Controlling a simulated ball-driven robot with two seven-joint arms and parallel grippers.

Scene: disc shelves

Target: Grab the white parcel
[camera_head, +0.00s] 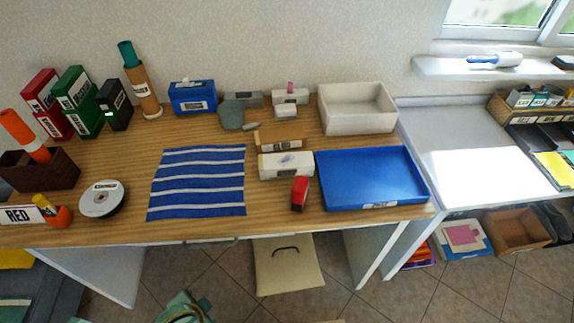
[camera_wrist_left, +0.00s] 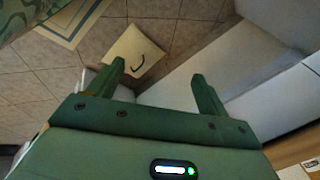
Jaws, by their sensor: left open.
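A white box (camera_head: 286,165) that fits the white parcel lies on the wooden desk (camera_head: 120,160) in the head view, between the striped cloth and the blue tray. A grey mark shows on its top. Smaller whitish boxes (camera_head: 290,96) stand farther back, so I cannot be sure which one is meant. My left gripper (camera_wrist_left: 158,88) is open and empty in the left wrist view, with floor and a cream drawer front or box (camera_wrist_left: 133,52) beyond its fingers. No white parcel is clearly seen between the fingers. My right gripper is not in view.
The blue tray (camera_head: 420,188) is close on the right. The blue striped cloth (camera_head: 198,181) lies flat on the left.

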